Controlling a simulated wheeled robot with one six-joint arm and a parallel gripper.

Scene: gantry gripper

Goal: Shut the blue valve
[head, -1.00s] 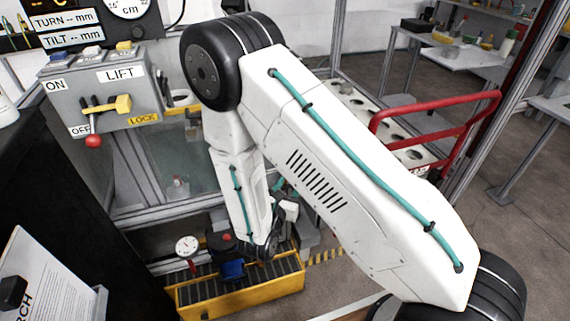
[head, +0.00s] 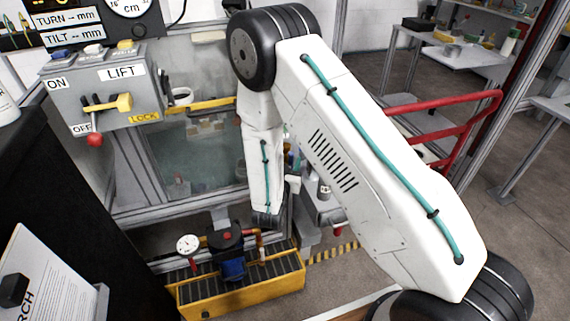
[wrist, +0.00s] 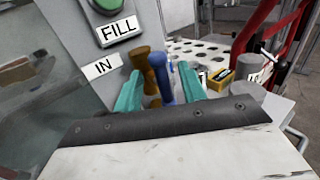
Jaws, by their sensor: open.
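The blue valve (wrist: 163,82) shows in the wrist view as an upright blue handle with a rounded top. It stands beside a brown-orange handle or pipe (wrist: 152,78) at its left. My gripper (wrist: 160,73) is open, with one teal finger left of both handles and the other right of the blue one. The blue valve appears between the fingers in the picture. I cannot tell how far ahead it lies or whether anything touches. In the head view my arm hides most of this area, and I cannot make out the blue valve there.
A grey panel with a green FILL button (wrist: 107,5) and an IN label (wrist: 102,67) stands close left in the wrist view. A grey cylinder (wrist: 255,70) is at the right. In the head view a yellow tray (head: 240,294) holds a pump and gauge below my arm.

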